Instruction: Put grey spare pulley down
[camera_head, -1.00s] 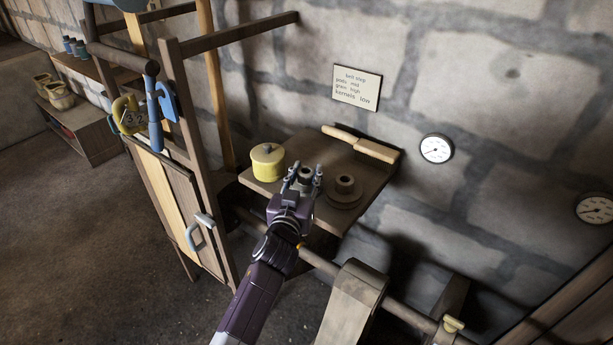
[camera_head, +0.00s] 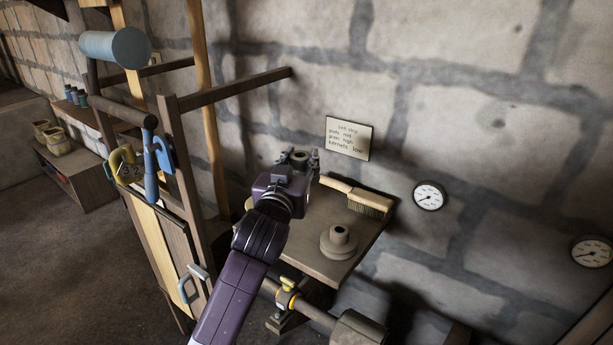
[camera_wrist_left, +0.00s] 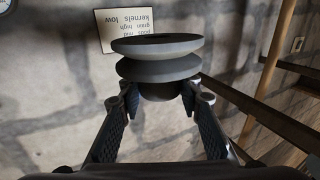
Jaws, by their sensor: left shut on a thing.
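My left gripper (camera_head: 299,160) is shut on a grey pulley, which shows clearly in the left wrist view (camera_wrist_left: 157,66). The pulley has two flanges with a groove between, and the fingers hold the narrower hub below them. In the head view the gripper is over the back left part of a small wooden table (camera_head: 318,262), in front of the wall. The wrist view shows wall behind the pulley, so it looks held above the tabletop. Another pulley-like stepped part (camera_head: 339,241) stands on the table, right of my arm. My right gripper is not in view.
A brush (camera_head: 357,194) lies along the table's back edge. A wall sign (camera_head: 348,138) and a gauge (camera_head: 430,196) are close behind. A wooden frame (camera_head: 185,190) with hanging tools stands left.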

